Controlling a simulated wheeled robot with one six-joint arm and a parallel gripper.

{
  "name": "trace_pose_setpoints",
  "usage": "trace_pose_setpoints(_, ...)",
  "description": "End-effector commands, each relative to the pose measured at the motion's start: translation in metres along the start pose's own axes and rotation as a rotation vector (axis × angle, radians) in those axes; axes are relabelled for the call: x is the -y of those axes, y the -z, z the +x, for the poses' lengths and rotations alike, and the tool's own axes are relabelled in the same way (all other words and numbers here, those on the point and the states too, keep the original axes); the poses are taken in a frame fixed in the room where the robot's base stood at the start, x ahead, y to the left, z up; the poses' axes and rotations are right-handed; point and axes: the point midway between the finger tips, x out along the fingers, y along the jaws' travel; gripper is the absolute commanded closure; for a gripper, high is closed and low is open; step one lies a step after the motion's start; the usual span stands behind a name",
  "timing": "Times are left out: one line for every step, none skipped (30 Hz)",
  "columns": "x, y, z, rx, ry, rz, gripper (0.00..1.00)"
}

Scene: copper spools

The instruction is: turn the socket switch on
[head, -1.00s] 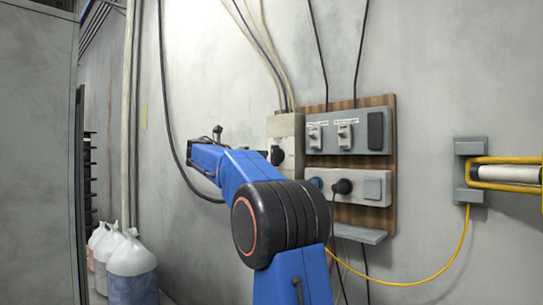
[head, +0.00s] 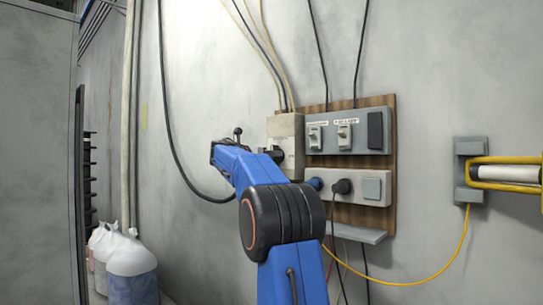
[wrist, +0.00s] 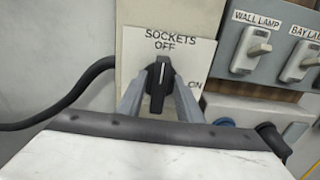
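The socket switch is a black rotary knob (wrist: 159,88) on a pale box (head: 286,130). Its white mark points up at the word OFF; the word ON stands to its lower right. In the wrist view my gripper (wrist: 160,100) has one grey finger on each side of the knob, with the tips close to its sides. I cannot tell whether they touch it. In the head view my gripper (head: 268,154) reaches the knob from the left, and my blue arm hides part of the box's lower area.
Right of the box are a grey panel (head: 345,146) with wall lamp and bay lamp switches and a white socket strip (head: 355,190) with blue and black plugs. A yellow-caged lamp (head: 505,173) hangs farther right. A black cable (wrist: 75,97) runs left of the knob.

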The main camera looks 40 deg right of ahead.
Motion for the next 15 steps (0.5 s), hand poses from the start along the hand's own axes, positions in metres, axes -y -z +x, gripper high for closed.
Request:
trace_pose_setpoints(0.0000,0.0000,-0.0001,0.000,0.000,0.000,0.81)
trace_pose_setpoints(0.0000,0.0001,-0.0001,0.000,0.000,0.000,0.88)
trace_pose_setpoints(0.0000,0.0000,-0.0001,0.000,0.000,0.000,0.98)
trace_pose_setpoints(0.0000,0.0001,-0.0001,0.000,0.000,0.000,1.00)
trace_pose_setpoints(0.0000,0.0001,-0.0001,0.000,0.000,0.000,1.00)
trace_pose_setpoints(0.0000,0.0001,-0.0001,0.000,0.000,0.000,1.00)
trace_pose_setpoints(0.0000,0.0001,-0.0001,0.000,0.000,0.000,1.00)
trace_pose_setpoints(0.0000,0.0001,-0.0001,0.000,0.000,0.001,1.00)
trace_pose_setpoints(0.0001,0.0001,-0.0001,0.000,0.000,0.002,1.00)
trace_pose_setpoints(0.0001,0.0001,-0.0001,0.000,0.000,0.005,1.00)
trace_pose_setpoints(0.0001,0.0002,-0.0002,0.000,0.000,0.008,1.00)
trace_pose_setpoints(0.0002,0.0001,-0.0002,0.000,0.000,0.014,1.00)
trace_pose_setpoints(0.0003,0.0001,-0.0002,0.000,0.000,0.020,1.00)
trace_pose_setpoints(0.0003,0.0002,-0.0001,0.000,0.000,0.028,1.00)
trace_pose_setpoints(0.0005,0.0002,-0.0002,0.000,0.000,0.042,1.00)
